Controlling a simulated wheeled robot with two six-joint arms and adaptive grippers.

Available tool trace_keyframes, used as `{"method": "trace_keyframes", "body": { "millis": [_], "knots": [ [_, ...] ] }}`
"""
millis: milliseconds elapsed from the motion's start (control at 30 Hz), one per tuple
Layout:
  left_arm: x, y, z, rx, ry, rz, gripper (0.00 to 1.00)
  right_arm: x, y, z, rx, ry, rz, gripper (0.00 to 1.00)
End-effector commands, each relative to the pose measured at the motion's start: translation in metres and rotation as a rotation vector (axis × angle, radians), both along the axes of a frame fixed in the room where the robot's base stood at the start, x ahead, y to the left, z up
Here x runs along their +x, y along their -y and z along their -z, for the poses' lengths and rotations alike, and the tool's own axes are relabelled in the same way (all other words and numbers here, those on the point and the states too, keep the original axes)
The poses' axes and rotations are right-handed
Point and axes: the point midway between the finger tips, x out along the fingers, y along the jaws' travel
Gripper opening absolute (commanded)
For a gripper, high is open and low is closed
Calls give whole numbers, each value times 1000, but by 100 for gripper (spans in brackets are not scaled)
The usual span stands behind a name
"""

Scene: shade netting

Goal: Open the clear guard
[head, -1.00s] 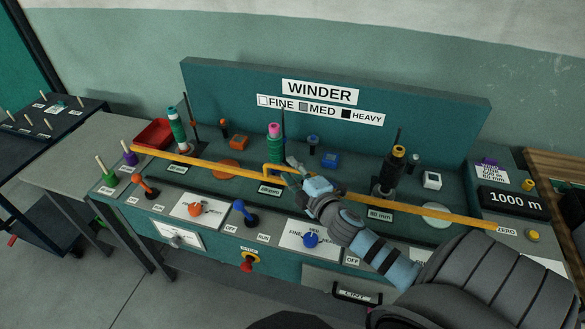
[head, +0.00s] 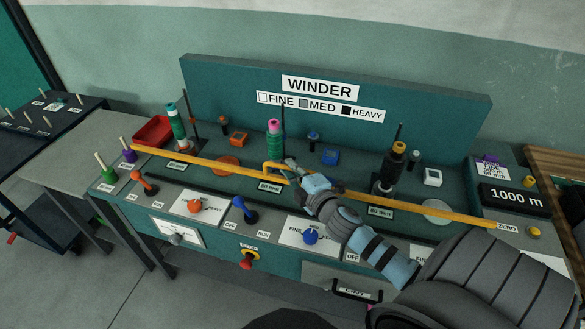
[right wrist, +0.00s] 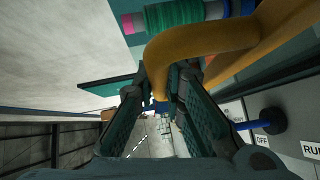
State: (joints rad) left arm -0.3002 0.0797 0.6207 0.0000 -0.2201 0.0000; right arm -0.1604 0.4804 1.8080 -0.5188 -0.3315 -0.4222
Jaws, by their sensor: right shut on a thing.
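The clear guard shows mainly by its long orange-yellow bar (head: 420,208), which runs across the winder from the left end to the right console. Its clear panel is hard to make out. A bent yellow handle (head: 267,170) stands out at the bar's middle. My right gripper (head: 289,170) is shut on this handle, at its right side. In the right wrist view the handle (right wrist: 205,38) curves in between the two fingertips (right wrist: 174,78). The fingers hide part of the handle. My left gripper is not in view.
Spools stand behind the bar, such as a green one with a pink top (head: 275,140) and a black one (head: 393,165). Along the front are an orange lever (head: 146,183), a blue lever (head: 244,210) and a red knob (head: 246,262). A red tray (head: 153,131) sits at left.

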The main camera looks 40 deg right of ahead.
Motion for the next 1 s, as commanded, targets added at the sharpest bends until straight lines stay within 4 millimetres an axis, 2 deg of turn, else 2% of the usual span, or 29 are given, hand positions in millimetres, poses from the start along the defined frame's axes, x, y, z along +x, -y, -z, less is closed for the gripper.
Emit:
{"method": "trace_keyframes", "body": {
  "millis": [33, 100, 200, 300, 400, 667, 700, 800, 1000],
  "knots": [
    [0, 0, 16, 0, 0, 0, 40, -1, 0, 19, 3, -3, 1, 0],
    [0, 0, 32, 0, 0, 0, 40, -1, 0, 37, 3, -4, 2, 0],
    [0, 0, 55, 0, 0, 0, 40, -1, 0, 64, 3, -3, 1, 0],
    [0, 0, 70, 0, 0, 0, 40, -1, 0, 82, 6, -3, 1, 0],
    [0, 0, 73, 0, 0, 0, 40, -1, 0, 86, 6, -3, 1, 0],
    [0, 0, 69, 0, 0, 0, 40, 0, 0, 81, 4, -1, 1, 0],
    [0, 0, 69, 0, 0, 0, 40, 0, 0, 81, 4, -1, 1, 17],
    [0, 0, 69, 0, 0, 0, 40, 0, 0, 80, 3, -1, 0, 31],
    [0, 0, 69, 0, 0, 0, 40, 0, 0, 81, 2, -2, 0, 31]
  ]
}}
